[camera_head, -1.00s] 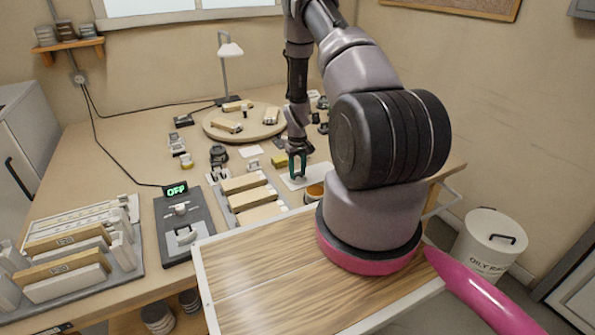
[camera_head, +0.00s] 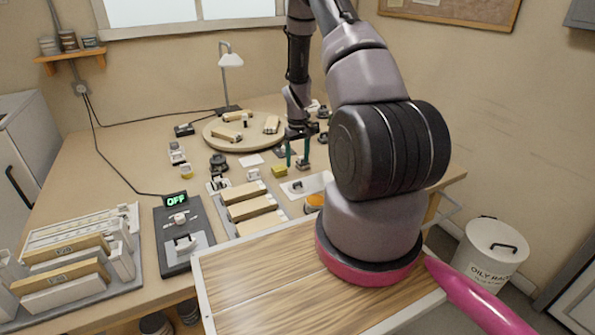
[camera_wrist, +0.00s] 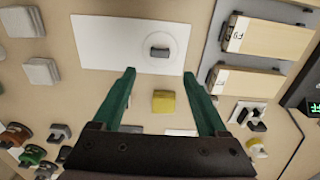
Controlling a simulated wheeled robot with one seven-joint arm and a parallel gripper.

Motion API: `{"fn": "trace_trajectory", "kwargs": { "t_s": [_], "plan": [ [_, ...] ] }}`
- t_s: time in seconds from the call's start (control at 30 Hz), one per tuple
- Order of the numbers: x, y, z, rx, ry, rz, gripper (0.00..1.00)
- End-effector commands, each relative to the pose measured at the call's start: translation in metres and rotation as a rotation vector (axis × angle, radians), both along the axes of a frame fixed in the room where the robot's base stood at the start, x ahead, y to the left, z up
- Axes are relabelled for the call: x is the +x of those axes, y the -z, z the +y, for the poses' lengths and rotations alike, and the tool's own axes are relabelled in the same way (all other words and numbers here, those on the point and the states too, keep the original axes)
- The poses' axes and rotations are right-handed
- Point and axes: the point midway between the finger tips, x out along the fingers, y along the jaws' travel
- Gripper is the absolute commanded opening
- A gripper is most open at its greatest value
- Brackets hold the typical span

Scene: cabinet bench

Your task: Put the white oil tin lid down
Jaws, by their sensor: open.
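The white oil tin lid (camera_wrist: 158,52) is a pale round disc with a dark grey knob. It lies flat, knob up, on a white rectangular sheet (camera_wrist: 105,40) on the bench. In the head view the lid (camera_head: 297,186) and the sheet (camera_head: 318,181) show just in front of my gripper. My gripper (camera_head: 297,164) is open and empty above the bench, apart from the lid. An open tin with orange contents (camera_head: 314,201) stands just in front of the sheet, partly hidden by my arm.
A yellow block (camera_wrist: 164,102) sits near the sheet. A grey rack with wooden-faced blocks (camera_wrist: 265,40) stands beside it. Several small dark and pale items lie around. A round wooden board (camera_head: 245,143) is behind, and a switch box reading OFF (camera_head: 182,235) is left.

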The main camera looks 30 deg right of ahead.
Motion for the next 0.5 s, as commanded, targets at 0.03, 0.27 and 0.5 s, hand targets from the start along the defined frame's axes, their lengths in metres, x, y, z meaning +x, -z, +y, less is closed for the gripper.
{"fn": "trace_trajectory", "kwargs": {
  "t_s": [0.03, 0.27, 0.5],
  "plan": [
    [0.001, -0.008, 0.0, 0.0, 0.0, -0.002, 0.76],
    [0.0, -0.023, 0.0, 0.0, 0.001, 0.0, 0.76],
    [0.005, -0.063, 0.008, 0.002, 0.023, -0.038, 0.76]
  ]
}}
